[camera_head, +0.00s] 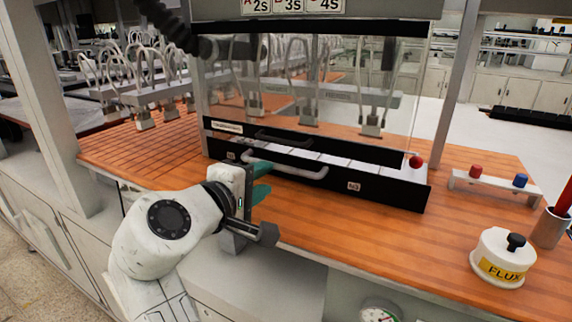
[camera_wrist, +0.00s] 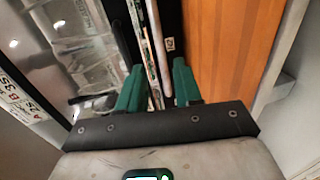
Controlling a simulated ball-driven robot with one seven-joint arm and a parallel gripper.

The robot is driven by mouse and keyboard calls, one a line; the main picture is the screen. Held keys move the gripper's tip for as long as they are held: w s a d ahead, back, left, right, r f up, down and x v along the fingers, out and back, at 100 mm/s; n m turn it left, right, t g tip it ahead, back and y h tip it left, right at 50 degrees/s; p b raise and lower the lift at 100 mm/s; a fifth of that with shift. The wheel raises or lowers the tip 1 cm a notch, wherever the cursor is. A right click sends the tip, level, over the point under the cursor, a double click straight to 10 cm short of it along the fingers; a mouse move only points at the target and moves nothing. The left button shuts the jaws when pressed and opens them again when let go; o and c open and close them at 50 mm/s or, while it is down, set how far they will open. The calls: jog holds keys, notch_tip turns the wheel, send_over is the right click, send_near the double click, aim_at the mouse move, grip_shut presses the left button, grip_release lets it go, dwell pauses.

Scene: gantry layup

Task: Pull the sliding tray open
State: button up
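The sliding tray (camera_head: 385,186) has a black front and sits low under a clear-windowed black case on the wooden bench. A strip of pale compartments shows behind its front. Its pale bar handle (camera_head: 300,172) runs along the left part of the front. My gripper (camera_head: 262,180) is at the handle's left end, with its teal fingers apart. In the wrist view, the handle (camera_wrist: 158,40) runs down between the open fingers (camera_wrist: 158,85), nearer the right one. I cannot tell whether either finger touches it.
A darker handle (camera_head: 284,141) is on the case above the tray. A red knob (camera_head: 416,162) stands at the tray's right end. A small rack (camera_head: 496,186) with red and blue pieces and a FLUX pot (camera_head: 503,257) stand on the right. The bench (camera_head: 380,235) before the tray is clear.

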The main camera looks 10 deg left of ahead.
aim_at(282, 169)
jog(key=p+x, duration=0.1)
jog(key=x, duration=0.8)
grip_shut()
dwell(0.4)
